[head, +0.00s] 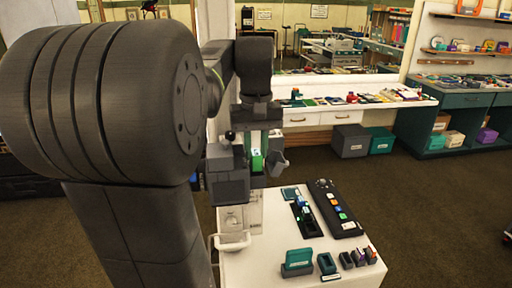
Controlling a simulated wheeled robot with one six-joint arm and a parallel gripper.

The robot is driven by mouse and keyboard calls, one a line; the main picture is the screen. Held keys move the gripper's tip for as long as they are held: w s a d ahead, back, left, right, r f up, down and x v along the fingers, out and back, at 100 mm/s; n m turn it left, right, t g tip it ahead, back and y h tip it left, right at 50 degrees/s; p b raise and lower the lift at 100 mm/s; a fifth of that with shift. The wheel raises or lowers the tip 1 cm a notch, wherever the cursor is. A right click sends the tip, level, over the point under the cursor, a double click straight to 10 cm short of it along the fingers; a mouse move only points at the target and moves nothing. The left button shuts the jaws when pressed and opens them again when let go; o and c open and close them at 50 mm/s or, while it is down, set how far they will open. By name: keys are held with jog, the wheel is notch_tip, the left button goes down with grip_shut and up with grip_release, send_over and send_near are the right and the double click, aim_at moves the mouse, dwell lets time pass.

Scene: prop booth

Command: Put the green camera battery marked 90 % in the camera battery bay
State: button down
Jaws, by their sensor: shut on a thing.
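My gripper (257,172) hangs above the left part of the white table. It is shut on a green block with a light top (257,160), which appears to be the green camera battery. Its mark cannot be read at this size. The battery is upright between the fingers and clear of the table top. The camera battery bay is hard to make out. A small dark green open holder (326,263) with a label in front stands near the table's front edge and may be the bay.
On the white table (254,270) are a black tray with coloured pieces (303,219), a long black panel with coloured buttons (336,208), a green block in a dark stand (298,261) and several small dark holders (358,257). The front left of the table is bare.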

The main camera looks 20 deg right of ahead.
jog(key=shift+f, duration=0.1)
jog(key=shift+f+b, duration=0.35)
jog(key=shift+f, duration=0.35)
jog(key=shift+f, duration=0.1)
jog(key=c, duration=1.5)
grip_release()
jog(key=o, duration=0.3)
jog(key=shift+s+d, duration=0.1)
jog(key=shift+d, duration=0.15)
jog(key=shift+o, duration=0.2)
jog(key=shift+a, duration=0.15)
